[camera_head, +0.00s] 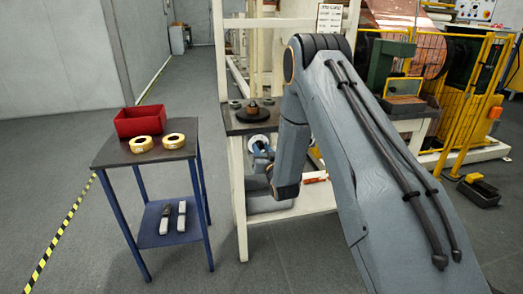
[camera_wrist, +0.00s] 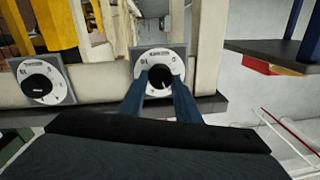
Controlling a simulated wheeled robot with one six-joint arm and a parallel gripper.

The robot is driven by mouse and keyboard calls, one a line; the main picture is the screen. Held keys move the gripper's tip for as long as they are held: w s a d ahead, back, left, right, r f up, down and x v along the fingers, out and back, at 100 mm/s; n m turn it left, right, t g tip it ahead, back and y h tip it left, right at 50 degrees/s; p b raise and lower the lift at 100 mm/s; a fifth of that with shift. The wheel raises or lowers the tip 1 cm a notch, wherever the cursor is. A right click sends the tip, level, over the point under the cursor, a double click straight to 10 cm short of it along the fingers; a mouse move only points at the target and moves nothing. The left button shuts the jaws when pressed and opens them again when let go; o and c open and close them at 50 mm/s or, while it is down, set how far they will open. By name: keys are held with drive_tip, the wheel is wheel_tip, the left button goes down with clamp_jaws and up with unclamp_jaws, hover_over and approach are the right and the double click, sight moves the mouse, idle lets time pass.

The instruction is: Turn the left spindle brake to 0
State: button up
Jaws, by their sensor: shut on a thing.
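The left spindle brake is a round white dial plate (camera_head: 257,141) with a black knob, on the front of the cream frame. It fills the middle of the wrist view, where its black knob (camera_wrist: 160,75) sits between the blue fingertips. My gripper (camera_wrist: 161,80) is shut on this knob; in the head view its blue fingers (camera_head: 262,152) reach up to the dial. The knob's pointer and the dial's markings are too small or covered to read. A second dial with a black knob (camera_wrist: 38,88) is at the left of the wrist view, with nothing touching it.
A dark shelf (camera_head: 236,121) with a spindle part stands above the dial. To the left, a blue-legged table (camera_head: 118,156) carries a red bin (camera_head: 140,121) and two tape rolls. Yellow fencing (camera_head: 465,125) stands at the right. The floor between table and frame is clear.

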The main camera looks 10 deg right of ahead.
drive_tip(key=n, duration=0.3)
drive_tip(key=shift+a, duration=0.1)
drive_tip(key=n, duration=0.4)
drive_tip(key=shift+b, duration=0.35)
drive_tip(key=shift+a+f+n+g+h+b, duration=0.15)
drive_tip(key=shift+n+h+b, duration=0.15)
drive_tip(key=shift+n, duration=2.05)
drive_tip(key=shift+a+r+n+g+h+b, duration=0.1)
drive_tip(key=shift+n+h+b, duration=0.2)
drive_tip(key=shift+n, duration=2.1)
drive_tip(key=shift+a+f+n+g+h+b, duration=0.15)
drive_tip(key=shift+n+h+b, duration=0.15)
drive_tip(key=shift+n, duration=2.05)
drive_tip(key=shift+d+r, duration=0.1)
